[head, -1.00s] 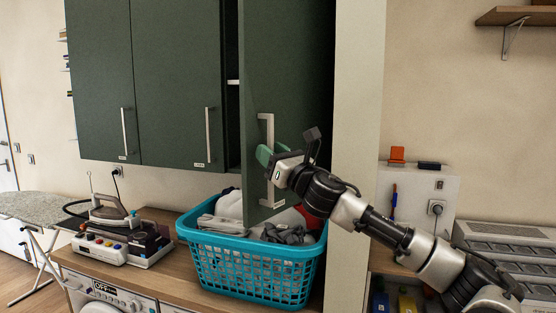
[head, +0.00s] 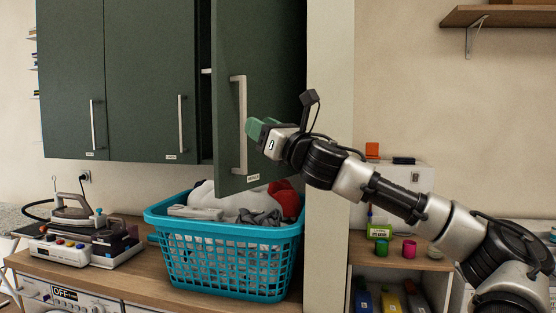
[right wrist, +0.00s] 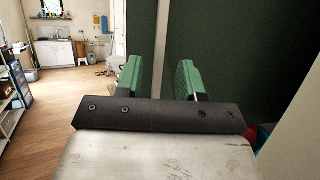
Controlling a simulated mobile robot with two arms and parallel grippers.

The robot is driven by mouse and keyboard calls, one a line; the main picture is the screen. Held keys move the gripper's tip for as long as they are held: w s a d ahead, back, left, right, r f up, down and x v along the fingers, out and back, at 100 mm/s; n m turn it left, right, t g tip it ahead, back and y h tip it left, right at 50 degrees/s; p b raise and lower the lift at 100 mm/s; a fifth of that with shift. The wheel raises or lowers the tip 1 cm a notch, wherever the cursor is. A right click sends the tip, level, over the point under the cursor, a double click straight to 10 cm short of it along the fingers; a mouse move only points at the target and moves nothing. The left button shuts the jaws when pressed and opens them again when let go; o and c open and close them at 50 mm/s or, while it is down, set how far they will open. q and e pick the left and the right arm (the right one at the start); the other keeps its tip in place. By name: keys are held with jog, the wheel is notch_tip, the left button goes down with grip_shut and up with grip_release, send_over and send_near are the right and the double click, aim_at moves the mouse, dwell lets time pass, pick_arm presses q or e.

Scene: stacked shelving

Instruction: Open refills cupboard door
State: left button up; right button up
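The cupboard door (head: 262,60) is dark green and stands partly open, swung out past the doors to its left. A small label, too small to read surely, sits at its lower edge. Its pale vertical handle (head: 240,125) is fully visible in the head view. My right gripper (head: 255,128) is just right of the handle, fingers apart. In the right wrist view the green fingers (right wrist: 158,80) are spread, and the pale handle (right wrist: 163,40) lines up between them; it looks beyond the tips, and contact is not visible. My left gripper is out of view.
Two shut green doors (head: 115,75) are to the left. A turquoise laundry basket (head: 225,262) with clothes stands on the counter under the open door. A pale upright panel (head: 330,190) stands right of the cupboard. An iron (head: 72,207) sits at the left.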

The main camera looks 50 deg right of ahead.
jog(key=shift+b+v, duration=1.65)
jog(key=shift+v, duration=0.7)
